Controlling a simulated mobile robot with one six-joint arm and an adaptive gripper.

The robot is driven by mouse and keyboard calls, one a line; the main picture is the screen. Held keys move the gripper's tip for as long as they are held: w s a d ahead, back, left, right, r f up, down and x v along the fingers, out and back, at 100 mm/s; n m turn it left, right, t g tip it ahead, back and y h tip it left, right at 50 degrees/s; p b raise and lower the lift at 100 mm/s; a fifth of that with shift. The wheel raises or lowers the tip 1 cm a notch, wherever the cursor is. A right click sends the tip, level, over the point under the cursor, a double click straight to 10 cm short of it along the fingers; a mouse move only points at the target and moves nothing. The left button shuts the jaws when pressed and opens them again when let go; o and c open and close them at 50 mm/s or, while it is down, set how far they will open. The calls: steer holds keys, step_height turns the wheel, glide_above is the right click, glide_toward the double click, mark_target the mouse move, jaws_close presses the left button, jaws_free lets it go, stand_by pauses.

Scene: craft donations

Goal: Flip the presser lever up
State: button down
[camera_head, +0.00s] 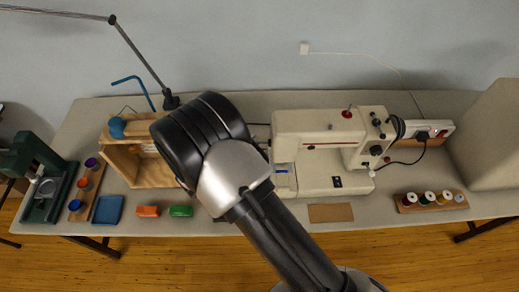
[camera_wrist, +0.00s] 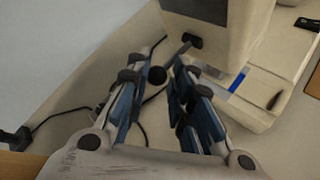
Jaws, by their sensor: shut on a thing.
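The cream sewing machine (camera_head: 318,125) stands on the table, and its head end (camera_wrist: 228,30) fills the upper right of the wrist view. The presser lever (camera_wrist: 157,76) shows there as a dark round knob, with a short grey bar leading from a dark slot on the machine's end. My gripper (camera_wrist: 158,72) has its two blue-padded fingers on either side of the knob and is shut on the lever. In the head view my arm covers the gripper and the lever.
A wooden crate (camera_head: 155,176) stands left of my arm, with a blue tray (camera_head: 108,210) nearby. A thread rack (camera_head: 430,202) and a large beige box (camera_head: 492,140) are at right. A black cable (camera_wrist: 70,112) runs behind the gripper.

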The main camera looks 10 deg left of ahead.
steer(key=shift+w+r+m+g+y+b, duration=0.2)
steer(key=shift+r+m+g+y+b, duration=0.1)
steer(key=shift+r+y+b, duration=0.15)
steer(key=shift+w+r+m+g+y+b, duration=0.2)
steer(key=shift+r+m+y+b, duration=0.15)
steer(key=shift+r, duration=0.15)
steer(key=shift+d+r+m+g+y+b, duration=0.15)
steer(key=shift+r+m+g+y+b, duration=0.2)
steer(key=shift+b, duration=0.3)
steer(key=shift+d+r+m+g+y+b, duration=0.1)
steer(key=shift+d+r+y+b, duration=0.05)
steer(key=shift+r+y+b, duration=0.4)
steer(key=shift+f, duration=0.1)
steer(key=c, duration=1.8)
jaws_free()
steer(key=shift+o, duration=1.4)
steer(key=shift+d+f, duration=0.1)
steer(key=shift+f, duration=0.1)
